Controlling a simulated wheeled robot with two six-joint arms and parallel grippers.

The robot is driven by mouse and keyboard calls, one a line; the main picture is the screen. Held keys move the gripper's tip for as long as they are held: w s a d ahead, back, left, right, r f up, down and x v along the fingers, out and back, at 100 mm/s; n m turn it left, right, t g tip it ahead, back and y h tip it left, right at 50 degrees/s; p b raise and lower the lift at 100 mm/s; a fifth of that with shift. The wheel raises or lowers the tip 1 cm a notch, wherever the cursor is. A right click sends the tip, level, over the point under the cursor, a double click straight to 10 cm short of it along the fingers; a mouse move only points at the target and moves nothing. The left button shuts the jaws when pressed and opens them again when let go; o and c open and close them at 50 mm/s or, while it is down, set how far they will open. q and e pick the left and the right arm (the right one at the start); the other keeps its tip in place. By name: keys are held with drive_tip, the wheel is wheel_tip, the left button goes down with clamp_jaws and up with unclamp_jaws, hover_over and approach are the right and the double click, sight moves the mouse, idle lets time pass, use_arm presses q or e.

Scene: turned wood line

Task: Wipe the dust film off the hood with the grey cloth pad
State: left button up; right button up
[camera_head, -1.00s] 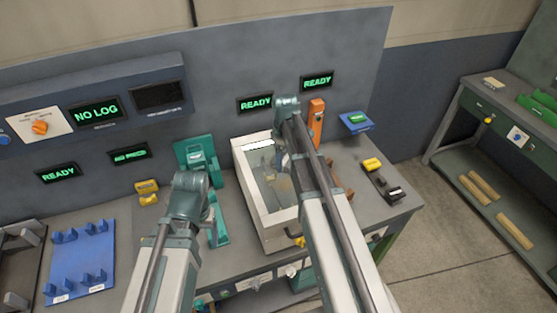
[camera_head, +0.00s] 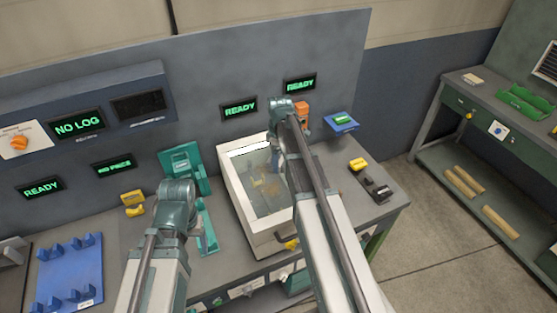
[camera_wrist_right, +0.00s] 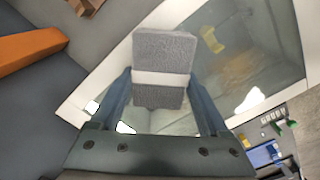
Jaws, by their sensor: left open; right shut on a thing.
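The hood (camera_head: 287,222) is a pale box with a glass top, standing on the bench in the head view. Its glass (camera_wrist_right: 265,35) looks hazy in the right wrist view, with brownish patches; I cannot tell film from contents below. My right gripper (camera_wrist_right: 163,98) is shut on the grey cloth pad (camera_wrist_right: 165,50), which has a white band. The pad is over the hood's glass near its frame; whether it touches is unclear. In the head view my right arm hides the pad. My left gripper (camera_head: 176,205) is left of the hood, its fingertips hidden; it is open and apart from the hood.
A teal fixture (camera_head: 184,164) stands left of the hood. An orange block (camera_head: 302,109) and a blue tray (camera_head: 341,122) are behind and right of it. A yellow-and-black item (camera_head: 370,180) lies at the bench's right. A blue rack (camera_head: 70,270) is far left.

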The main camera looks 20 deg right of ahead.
use_arm(q)
drive_tip(key=shift+r+p, duration=3)
use_arm(e)
drive_tip(key=shift+r, duration=3.05)
wheel_tip(320, 180, up, 3)
drive_tip(key=p, duration=0.3)
use_arm(q)
wheel_tip(320, 180, up, 3)
